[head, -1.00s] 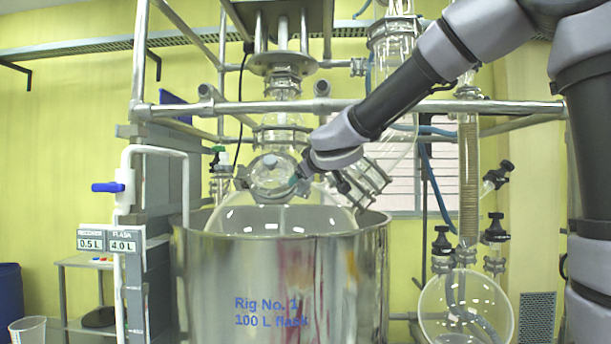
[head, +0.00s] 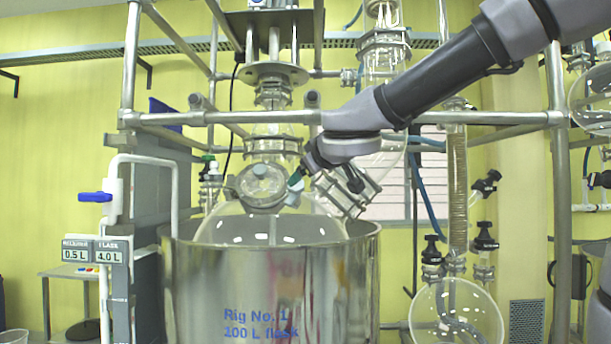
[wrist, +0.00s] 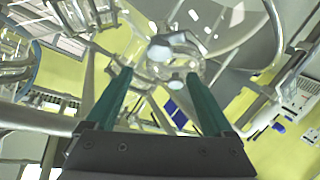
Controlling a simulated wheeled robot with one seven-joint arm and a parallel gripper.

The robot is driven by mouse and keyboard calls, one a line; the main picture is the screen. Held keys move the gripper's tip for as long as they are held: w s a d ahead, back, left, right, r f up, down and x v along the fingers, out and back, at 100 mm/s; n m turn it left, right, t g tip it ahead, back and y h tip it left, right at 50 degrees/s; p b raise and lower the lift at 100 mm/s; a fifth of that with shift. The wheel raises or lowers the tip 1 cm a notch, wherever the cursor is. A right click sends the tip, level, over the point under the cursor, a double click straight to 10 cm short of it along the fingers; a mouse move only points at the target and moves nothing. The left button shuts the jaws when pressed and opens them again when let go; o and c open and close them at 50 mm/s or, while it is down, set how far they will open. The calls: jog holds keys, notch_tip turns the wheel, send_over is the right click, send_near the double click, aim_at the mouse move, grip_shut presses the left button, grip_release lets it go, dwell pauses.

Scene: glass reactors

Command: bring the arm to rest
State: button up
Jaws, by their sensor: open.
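My gripper (head: 294,181) is in front of the glass top of the large reactor flask (head: 222,229), by the clamped round port (head: 262,185). In the wrist view its two green fingers (wrist: 160,73) stand wide apart. Nothing is held between them; a glass port (wrist: 178,50) shows beyond the tips. In the head view the fingertips overlap the glass, and I cannot tell whether they touch it. My arm reaches in from the upper right.
The steel vessel (head: 270,290) marked Rig No. 1 stands below the gripper. A horizontal steel rail (head: 230,118) crosses near my forearm. A clamped glass side neck (head: 345,193) is close on the right. A round receiver flask (head: 455,310) hangs lower right.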

dwell(0.3)
jog(key=s+d+f+m+g+h, duration=0.1)
jog(key=d+f+m+h, duration=0.25)
jog(key=d, duration=0.65)
jog(key=s+d+f+m+g+h, duration=0.1)
jog(key=d+f+m+g+h, duration=0.2)
jog(key=d, duration=0.7)
jog(key=s+d+f+m+g+y, duration=0.1)
jog(key=s+d+f+m+y, duration=0.1)
jog(key=s, duration=0.5)
jog(key=s+d+f+m+g+y, duration=0.2)
jog(key=s+f+m, duration=0.2)
jog(key=s, duration=0.3)
jog(key=shift+d+f+m, duration=0.2)
jog(key=shift+f+m, duration=0.2)
jog(key=shift+m, duration=0.25)
jog(key=shift+w, duration=0.1)
